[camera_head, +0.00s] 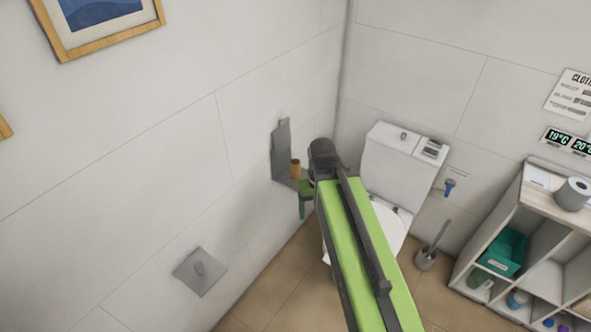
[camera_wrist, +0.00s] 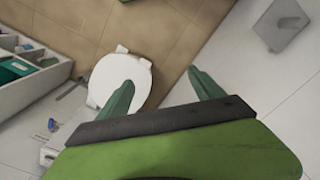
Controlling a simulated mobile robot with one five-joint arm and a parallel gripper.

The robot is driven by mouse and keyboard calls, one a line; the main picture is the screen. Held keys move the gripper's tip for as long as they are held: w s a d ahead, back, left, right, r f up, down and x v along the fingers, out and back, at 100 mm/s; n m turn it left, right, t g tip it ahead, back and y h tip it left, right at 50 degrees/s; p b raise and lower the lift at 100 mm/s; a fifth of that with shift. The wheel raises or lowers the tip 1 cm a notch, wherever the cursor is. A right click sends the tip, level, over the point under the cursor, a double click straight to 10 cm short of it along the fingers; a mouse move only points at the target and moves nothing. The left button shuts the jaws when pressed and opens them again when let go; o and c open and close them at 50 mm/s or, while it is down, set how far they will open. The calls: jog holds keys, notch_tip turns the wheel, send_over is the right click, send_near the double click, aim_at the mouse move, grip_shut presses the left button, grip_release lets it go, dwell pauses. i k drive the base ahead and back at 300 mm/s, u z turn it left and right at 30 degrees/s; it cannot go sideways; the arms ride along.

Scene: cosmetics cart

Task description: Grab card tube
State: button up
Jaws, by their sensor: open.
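The card tube (camera_head: 295,168) is a small brown upright cylinder on a grey wall holder (camera_head: 281,148) beside the toilet in the head view. My gripper (camera_head: 305,203) is close to it, just right of and lower than it in the picture; my arm hides part of the gripper there. In the wrist view my gripper's two green fingers (camera_wrist: 165,88) are spread apart with nothing between them. I cannot make out the tube in the wrist view. The head view does not show whether any finger touches the holder.
A white toilet (camera_head: 392,165) stands right of my arm, with a brush (camera_head: 427,258) beside it. A shelf unit (camera_head: 510,220) with a teal bin (camera_head: 503,252) is at the right. A grey plate (camera_head: 200,271) is on the left wall. Tiled floor (camera_head: 270,290) is bare between.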

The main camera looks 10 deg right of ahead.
aim_at(295, 169)
jog(key=u, duration=0.05)
jog(key=k, duration=0.15)
jog(key=u, duration=2.1)
jog(key=k, duration=0.75)
jog(key=z, duration=1.2)
jog(key=i, duration=2.05)
jog(key=u, duration=0.1)
